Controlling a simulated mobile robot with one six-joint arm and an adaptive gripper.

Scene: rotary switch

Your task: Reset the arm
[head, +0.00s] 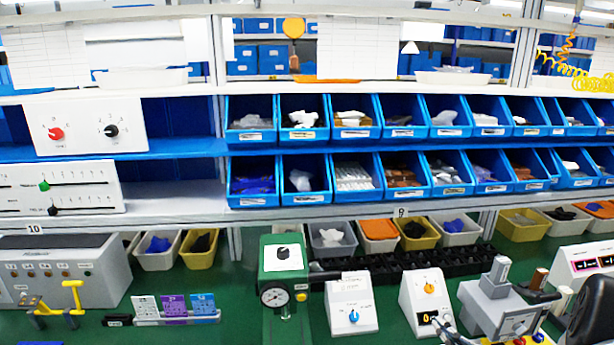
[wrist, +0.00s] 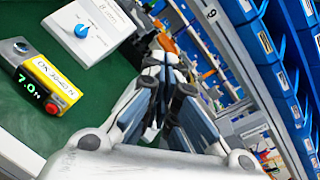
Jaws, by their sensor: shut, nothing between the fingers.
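My gripper (wrist: 163,62) shows in the wrist view, with its fingers together and nothing held between them. It is apart from the white box with a blue rotary knob (wrist: 82,30) at the upper left of that view. The blue-knob box (head: 352,310) also stands on the green bench in the head view. Right of it is a white box with an orange knob (head: 429,288) and a small dark display. A green box with a black knob (head: 283,253) and a round gauge stands to the left. I cannot make out my gripper clearly in the head view.
Blue bins (head: 353,175) fill two shelf rows above the green bench. Panels with knobs (head: 85,126) and sliders (head: 60,190) stand at left. A yellow device reading 7.0 N (wrist: 40,85) lies left in the wrist view. Bare green bench (wrist: 100,75) shows beside my gripper.

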